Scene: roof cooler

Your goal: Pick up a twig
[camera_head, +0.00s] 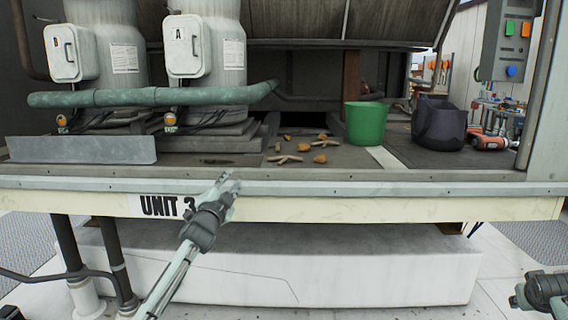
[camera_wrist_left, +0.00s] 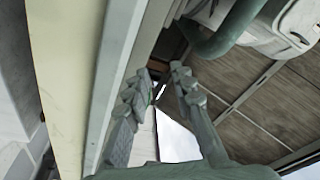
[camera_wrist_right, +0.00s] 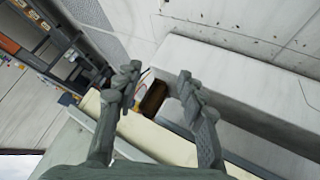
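Several light brown twigs lie on the dark deck of the unit in the head view, among them a forked twig (camera_head: 284,159) and a shorter twig (camera_head: 303,147). Orange-brown leaf-like pieces (camera_head: 320,158) lie beside them. My left gripper (camera_head: 229,184) is in front of the deck's front rail, to the left of and nearer than the twigs, apart from them. In the left wrist view its fingers (camera_wrist_left: 160,75) are spread with nothing between them; no twig shows there. My right gripper (camera_wrist_right: 158,75) is open and empty in its wrist view. Part of my right arm shows at the head view's lower right.
A green bucket (camera_head: 366,123) and a dark bag-like container (camera_head: 438,125) stand right of the twigs. A green pipe (camera_head: 150,96) crosses in front of two white tanks. The front rail (camera_head: 350,188) edges the deck. Orange-handled tools (camera_head: 488,140) lie far right.

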